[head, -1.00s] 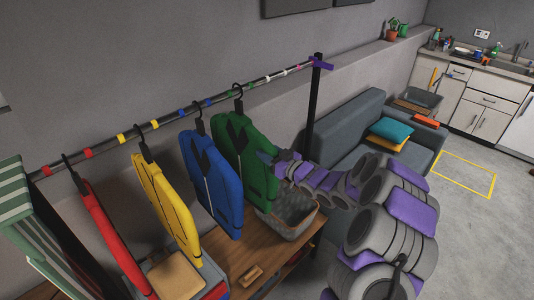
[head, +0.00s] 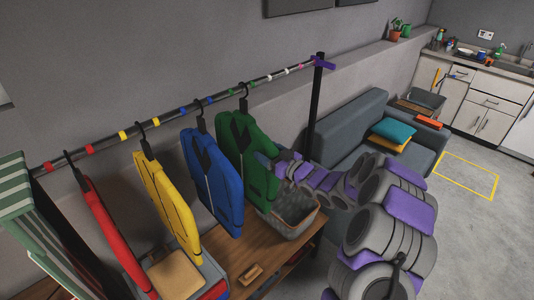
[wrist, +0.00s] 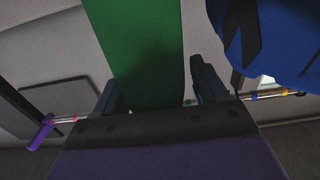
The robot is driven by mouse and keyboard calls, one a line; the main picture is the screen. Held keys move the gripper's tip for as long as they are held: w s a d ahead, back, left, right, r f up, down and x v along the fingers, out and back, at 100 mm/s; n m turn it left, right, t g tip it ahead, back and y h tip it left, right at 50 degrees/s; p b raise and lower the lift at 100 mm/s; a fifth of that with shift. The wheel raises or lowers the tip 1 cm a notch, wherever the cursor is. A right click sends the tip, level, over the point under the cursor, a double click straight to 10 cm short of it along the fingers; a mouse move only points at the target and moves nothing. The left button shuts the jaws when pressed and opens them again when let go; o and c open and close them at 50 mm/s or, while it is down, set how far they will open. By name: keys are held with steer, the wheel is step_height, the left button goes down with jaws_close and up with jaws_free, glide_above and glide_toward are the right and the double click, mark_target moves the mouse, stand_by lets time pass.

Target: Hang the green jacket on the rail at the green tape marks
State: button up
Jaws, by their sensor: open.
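The green jacket (head: 252,155) hangs upright from its dark hanger, whose hook is over the rail (head: 218,99). The hook sits beside a green tape mark (head: 262,80); its exact place between the green marks is hard to tell. My gripper (wrist: 157,88) is open at the right edge of the jacket. In the wrist view the green cloth (wrist: 138,40) lies between the two spread fingers, with gaps at the sides. In the head view the fingertips are partly hidden by the jacket.
Blue (head: 212,180), yellow (head: 168,205) and red (head: 108,235) jackets hang to the left, the blue one close by. A wooden bench (head: 262,255) with a grey basket (head: 290,218) stands below. The rail's black post (head: 314,105) and a sofa (head: 350,125) are to the right.

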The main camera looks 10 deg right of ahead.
steer(key=shift+d, duration=0.55)
steer(key=shift+s+d, duration=0.25)
steer(key=s+d+f+m+g+h, duration=0.15)
steer(key=s+d+g+h, duration=0.25)
steer(key=s+d+h, duration=0.75)
steer(key=s+d+r+m+g+h+b, duration=0.15)
steer(key=s+m+g, duration=0.25)
steer(key=s, duration=1)
steer(key=s+a+g, duration=0.3)
steer(key=s+a, duration=0.1)
steer(key=s, duration=0.5)
steer(key=s+a+r+m+g+y+b, duration=0.1)
steer(key=s+a, duration=0.3)
steer(key=s, duration=0.6)
steer(key=s+a+g+y, duration=0.1)
steer(key=s+a+g, duration=0.2)
steer(key=s, duration=0.7)
steer(key=shift+s+a+r+m+g, duration=0.2)
steer(key=shift+a+m+g, duration=0.2)
steer(key=shift+g, duration=0.4)
